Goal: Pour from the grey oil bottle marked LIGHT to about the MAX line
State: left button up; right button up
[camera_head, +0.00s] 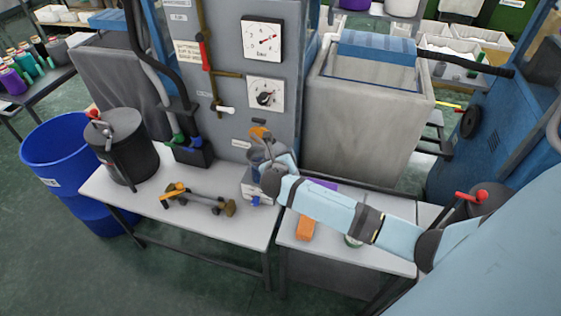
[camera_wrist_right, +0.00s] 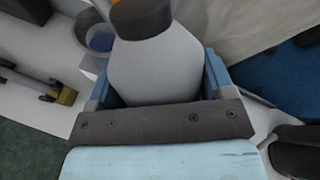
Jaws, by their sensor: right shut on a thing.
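The grey bottle (camera_wrist_right: 152,68) with a dark cap fills the middle of the right wrist view. My right gripper (camera_wrist_right: 158,82) is shut on it, with blue fingers on both sides of its body. No LIGHT marking shows on the visible side. In the head view my right gripper (camera_head: 270,174) is at the machine's front, and the bottle is mostly hidden there. A small round cup (camera_wrist_right: 98,38) with a bluish inside sits just left of the bottle in the wrist view. I cannot make out a MAX line. My left gripper is not in view.
An orange block (camera_head: 306,228) lies on the right table. The grey machine (camera_head: 222,60) with dials rises behind.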

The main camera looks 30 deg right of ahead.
jog(key=shift+d+f+m+h, duration=0.3)
jog(key=shift+d+f, duration=0.05)
jog(key=shift+f, duration=0.45)
jog(key=shift+d+f, duration=0.15)
jog(key=shift+f, duration=0.2)
jog(key=shift+f+b, duration=0.15)
jog(key=shift+b, duration=0.35)
jog(key=s+m+t+b, duration=0.1)
jog(key=s+b, duration=0.1)
jog(key=b, duration=0.4)
jog(key=shift+d+h, duration=0.15)
jog(key=shift+h, duration=0.15)
jog(key=s+m+t+b, duration=0.1)
jog(key=s+r+m+t+b, duration=0.1)
jog(key=b, duration=0.1)
jog(key=shift+s+d+r+h, duration=0.2)
jog(key=shift+s+r+h, duration=0.05)
jog(key=shift+h, duration=0.05)
jog(key=shift+s+d+r+m+t+b, duration=0.2)
jog(key=shift+s+r+m+t+b, duration=0.5)
jog(key=shift+b, duration=0.3)
jog(key=shift+s+r, duration=0.1)
jog(key=shift+s, duration=0.05)
